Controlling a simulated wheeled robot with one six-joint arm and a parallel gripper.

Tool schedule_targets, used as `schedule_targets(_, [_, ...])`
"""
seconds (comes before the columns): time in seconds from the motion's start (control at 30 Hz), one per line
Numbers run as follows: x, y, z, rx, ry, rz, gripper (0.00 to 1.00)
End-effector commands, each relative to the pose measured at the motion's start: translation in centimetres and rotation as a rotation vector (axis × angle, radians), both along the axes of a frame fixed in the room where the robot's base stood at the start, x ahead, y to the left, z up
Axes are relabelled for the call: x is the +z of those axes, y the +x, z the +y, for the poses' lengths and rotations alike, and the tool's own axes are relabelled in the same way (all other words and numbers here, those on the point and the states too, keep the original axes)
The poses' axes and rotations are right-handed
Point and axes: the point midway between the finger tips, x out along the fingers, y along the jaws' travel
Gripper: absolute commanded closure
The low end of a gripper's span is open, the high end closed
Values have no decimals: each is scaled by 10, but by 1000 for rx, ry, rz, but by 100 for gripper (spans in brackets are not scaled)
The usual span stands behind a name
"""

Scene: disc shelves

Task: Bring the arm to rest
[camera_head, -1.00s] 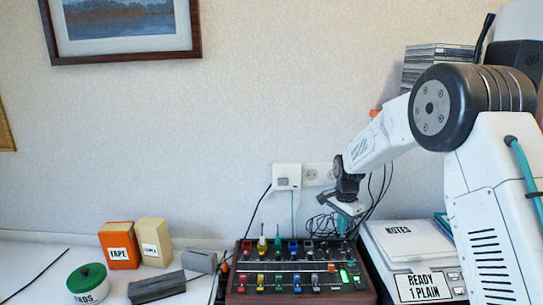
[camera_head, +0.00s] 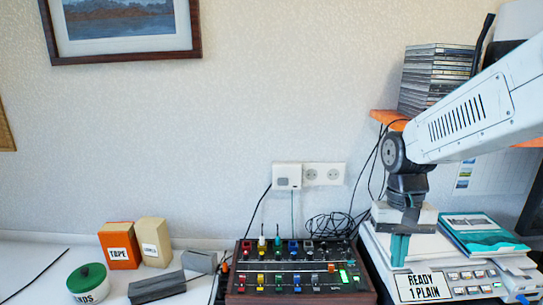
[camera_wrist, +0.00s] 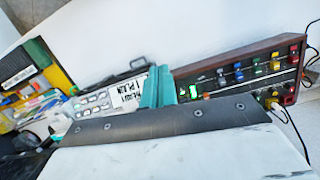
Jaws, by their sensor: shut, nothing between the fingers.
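My gripper (camera_head: 400,248) hangs at the right of the head view, pointing down in front of the white machine (camera_head: 462,262) with the "READY 1 PLAIN" label (camera_head: 423,286). Its teal fingers are together with nothing between them. In the wrist view the teal fingers (camera_wrist: 158,88) show beside the label (camera_wrist: 128,95), with the mixer (camera_wrist: 240,70) to the right. My arm comes in from the right edge of the head view and bends down at the wrist.
The mixer (camera_head: 295,283) with coloured knobs stands left of the machine. A teal book (camera_head: 472,230) lies on the machine. A stack of disc cases (camera_head: 437,75) sits on an orange shelf (camera_head: 388,119). Boxes (camera_head: 120,256) and a green-lidded tub (camera_head: 88,285) stand at left.

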Motion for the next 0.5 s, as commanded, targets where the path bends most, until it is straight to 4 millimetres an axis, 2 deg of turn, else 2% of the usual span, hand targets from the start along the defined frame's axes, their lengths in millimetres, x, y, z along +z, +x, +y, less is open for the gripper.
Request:
schedule_targets(0.03, [10,-21,-2,28,6,-16,100])
schedule_targets(0.1, [20,-48,-4,69,13,-30,100])
schedule_targets(0.3, [36,-119,-9,153,24,-94,100])
schedule_targets(0.4, [40,-148,-10,166,24,-140,100])
schedule_targets(0.5, [43,-167,-12,161,19,-191,100])
